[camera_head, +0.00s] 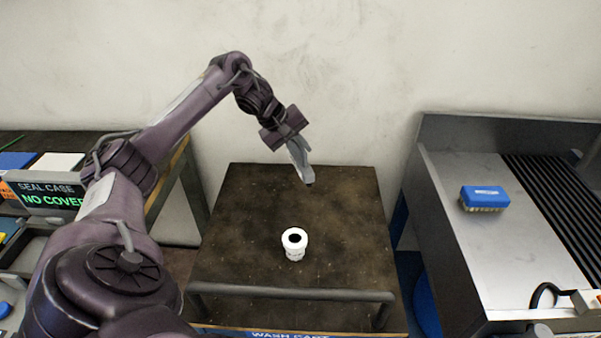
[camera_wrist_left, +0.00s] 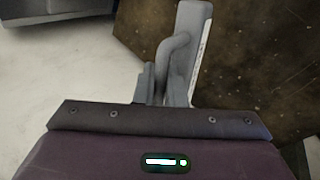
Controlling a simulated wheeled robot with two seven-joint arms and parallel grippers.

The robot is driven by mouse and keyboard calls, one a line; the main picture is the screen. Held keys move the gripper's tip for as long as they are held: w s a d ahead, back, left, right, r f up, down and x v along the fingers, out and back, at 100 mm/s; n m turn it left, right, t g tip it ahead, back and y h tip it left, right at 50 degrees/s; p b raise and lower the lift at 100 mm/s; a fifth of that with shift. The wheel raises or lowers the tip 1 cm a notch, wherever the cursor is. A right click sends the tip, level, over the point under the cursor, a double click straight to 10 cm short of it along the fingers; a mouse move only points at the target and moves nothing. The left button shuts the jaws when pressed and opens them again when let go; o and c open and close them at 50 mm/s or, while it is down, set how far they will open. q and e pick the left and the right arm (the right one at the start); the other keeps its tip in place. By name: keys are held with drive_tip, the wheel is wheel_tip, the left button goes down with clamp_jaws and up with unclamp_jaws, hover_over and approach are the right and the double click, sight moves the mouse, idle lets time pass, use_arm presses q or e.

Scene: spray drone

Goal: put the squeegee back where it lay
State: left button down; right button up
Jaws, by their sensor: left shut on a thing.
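My left gripper (camera_head: 293,146) is above the back of the brown cart top, pointing down and to the right. It is shut on a grey thing with a pale edge, which I take for the squeegee (camera_head: 303,168). In the left wrist view, the squeegee (camera_wrist_left: 192,45) shows as a grey bar with a curved grey piece beside it, sticking out beyond the left gripper's fingers (camera_wrist_left: 162,88). My right gripper is not in view.
The wash cart (camera_head: 245,205) has a front rail (camera_head: 290,292). A white cup-like container (camera_head: 294,245) stands on it, with clear top around. At right, a steel counter (camera_head: 465,255) carries a blue brush (camera_head: 485,197) and dark slats. At left stands a sign (camera_head: 50,195).

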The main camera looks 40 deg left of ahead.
sight(299, 159)
use_arm(q)
wheel_tip(299, 159, down, 3)
drive_tip(key=shift+s+f, duration=0.1)
drive_tip(key=shift+f, duration=2.8)
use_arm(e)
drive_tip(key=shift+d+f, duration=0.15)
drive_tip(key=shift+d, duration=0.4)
use_arm(q)
drive_tip(key=c, duration=1.5)
unclamp_jaws()
drive_tip(key=shift+f, duration=0.1)
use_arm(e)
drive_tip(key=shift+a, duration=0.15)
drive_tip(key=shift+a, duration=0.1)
